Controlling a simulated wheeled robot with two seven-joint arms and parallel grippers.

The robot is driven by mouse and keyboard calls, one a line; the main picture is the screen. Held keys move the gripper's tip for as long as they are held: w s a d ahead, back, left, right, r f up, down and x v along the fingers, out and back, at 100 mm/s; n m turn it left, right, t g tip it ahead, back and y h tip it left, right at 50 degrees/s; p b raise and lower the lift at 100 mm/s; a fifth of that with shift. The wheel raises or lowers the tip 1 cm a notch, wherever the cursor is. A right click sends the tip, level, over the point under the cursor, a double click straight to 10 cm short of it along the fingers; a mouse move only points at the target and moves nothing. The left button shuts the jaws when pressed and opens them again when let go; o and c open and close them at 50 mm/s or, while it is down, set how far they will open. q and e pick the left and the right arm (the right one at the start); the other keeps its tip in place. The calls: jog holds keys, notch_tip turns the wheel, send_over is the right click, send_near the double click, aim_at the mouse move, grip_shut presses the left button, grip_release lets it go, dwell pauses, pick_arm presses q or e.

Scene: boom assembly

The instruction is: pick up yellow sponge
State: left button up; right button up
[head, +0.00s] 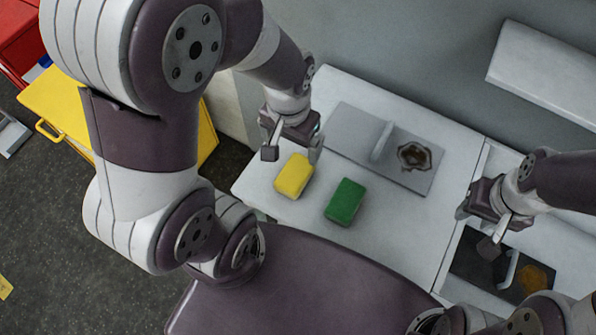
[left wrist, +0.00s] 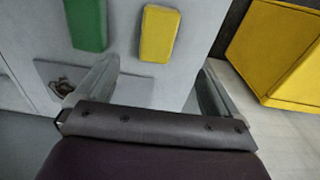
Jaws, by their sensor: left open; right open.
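The yellow sponge (head: 294,175) lies flat on the white table, left of a green sponge (head: 345,201). My left gripper (head: 291,154) is open and empty, just behind and above the yellow sponge in the head view. In the left wrist view the yellow sponge (left wrist: 160,33) lies beyond the gap between the open fingers of my left gripper (left wrist: 160,85), apart from them. The green sponge (left wrist: 87,24) is to its left there. My right gripper (head: 492,240) is open and empty at the right, above a dark panel.
A grey plate (head: 350,130) with an upright handle and a dark brown stain lies behind the sponges. A dark plate (head: 475,262) with an orange-brown stain lies at the right. A yellow cabinet (head: 52,98) stands at the left. A white shelf (head: 545,65) is on the wall.

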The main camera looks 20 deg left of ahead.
aim_at(295, 172)
pick_arm(q)
jog(key=f, duration=1.3)
jog(key=shift+w+d, duration=0.2)
jog(key=shift+w, duration=0.05)
jog(key=c, duration=1)
jog(key=shift+r, duration=0.15)
